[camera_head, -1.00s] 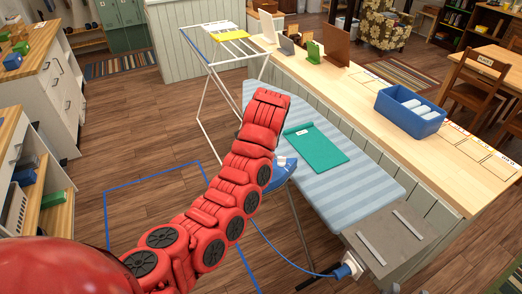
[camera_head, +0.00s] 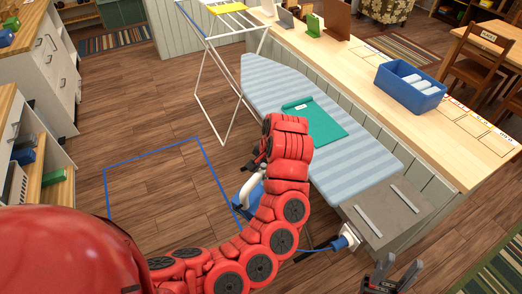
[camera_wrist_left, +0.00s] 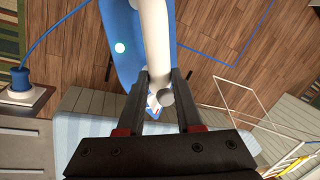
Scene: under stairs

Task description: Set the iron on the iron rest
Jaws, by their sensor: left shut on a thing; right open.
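The iron (camera_head: 246,207), blue with a white handle, is held in the air beside the left edge of the striped ironing board (camera_head: 272,82). My left gripper (camera_head: 257,165) is shut on the handle; my red arm hides part of both. In the left wrist view the fingers (camera_wrist_left: 158,90) close around the white handle, with the blue body (camera_wrist_left: 119,40) beyond. The iron rest (camera_head: 385,222), a grey plate with two pale strips, is at the board's near end, empty. My right gripper (camera_head: 392,273) is open and empty below the rest.
A green folded cloth (camera_head: 322,125) lies on the board. A blue cord runs to a plug at a white socket (camera_head: 347,238) beside the rest. A wooden counter with a blue bin (camera_head: 410,91) runs along the right. A white drying rack (camera_head: 203,75) stands behind left.

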